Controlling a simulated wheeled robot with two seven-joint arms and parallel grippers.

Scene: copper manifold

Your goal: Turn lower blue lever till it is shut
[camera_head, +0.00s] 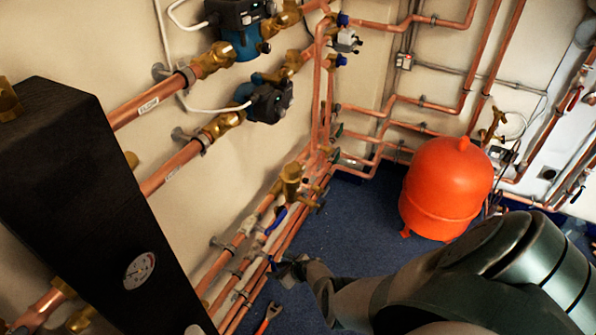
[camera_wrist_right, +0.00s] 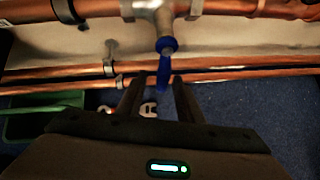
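A blue lever (camera_head: 276,221) sits on the copper pipes low on the wall in the head view. A second small blue part (camera_head: 271,261) shows lower down beside my right gripper (camera_head: 286,268), partly hidden. In the right wrist view, a blue lever (camera_wrist_right: 164,68) hangs from a round blue hub below a pipe and points toward me. My right gripper (camera_wrist_right: 156,82) is open there, with one finger on each side of the lever's free end. I see gaps on both sides; contact is not visible. My left gripper is not in view.
Parallel copper pipes (camera_head: 233,262) run along the wall close to the gripper. A red-orange tank (camera_head: 446,190) stands on the blue floor at right. An orange tool (camera_head: 267,317) lies on the floor. A green container (camera_wrist_right: 45,118) shows at left in the wrist view.

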